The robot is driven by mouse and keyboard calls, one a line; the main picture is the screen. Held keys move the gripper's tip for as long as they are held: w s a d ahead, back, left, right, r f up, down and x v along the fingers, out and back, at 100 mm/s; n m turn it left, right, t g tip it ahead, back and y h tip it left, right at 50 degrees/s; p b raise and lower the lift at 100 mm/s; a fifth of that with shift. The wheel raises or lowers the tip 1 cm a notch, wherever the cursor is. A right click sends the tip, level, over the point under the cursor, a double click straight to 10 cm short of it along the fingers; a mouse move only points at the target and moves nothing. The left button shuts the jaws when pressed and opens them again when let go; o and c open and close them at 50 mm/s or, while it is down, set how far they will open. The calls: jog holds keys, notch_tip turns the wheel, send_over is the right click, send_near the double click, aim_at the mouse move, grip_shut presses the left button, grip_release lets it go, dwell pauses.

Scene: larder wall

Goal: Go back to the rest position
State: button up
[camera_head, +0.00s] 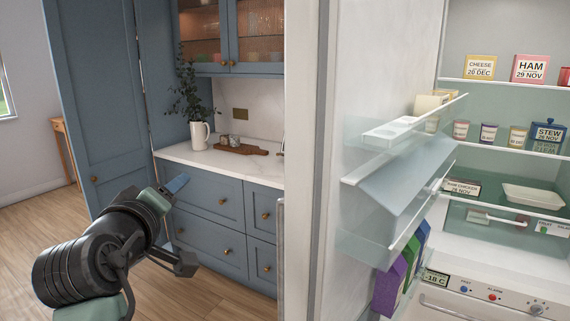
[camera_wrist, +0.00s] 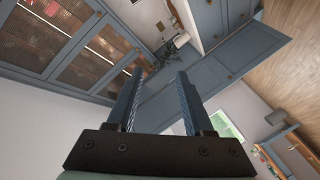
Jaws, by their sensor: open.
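My gripper (camera_head: 180,222) is at the lower left of the head view, held up in front of the blue lower cabinets. In the wrist view my gripper (camera_wrist: 158,78) has its two fingers apart with nothing between them. It is well to the left of the open fridge (camera_head: 490,262) and touches nothing that I can see.
The fridge door (camera_head: 352,110) stands open, its shelves (camera_head: 400,130) jutting out on the right. Blue drawers (camera_head: 215,205) and a white counter (camera_head: 200,160) with a jug of greenery (camera_head: 199,135) lie behind my arm. The wooden floor (camera_head: 35,240) at left is clear.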

jog(key=s+d+r+m+t+p, duration=0.1)
jog(key=s+d+r+m+t, duration=0.3)
jog(key=d+r, duration=0.55)
jog(key=s+d+r+m+t, duration=0.3)
jog(key=s+d+r, duration=0.2)
jog(key=s+r, duration=0.3)
jog(key=s+d+r+m+t+p, duration=0.1)
jog(key=s+d+r+t, duration=0.3)
jog(key=s+r, duration=0.5)
jog(key=shift+s+d+m+h+p, duration=0.3)
jog(key=shift+s+d+m, duration=0.05)
jog(key=shift+s+m, duration=0.55)
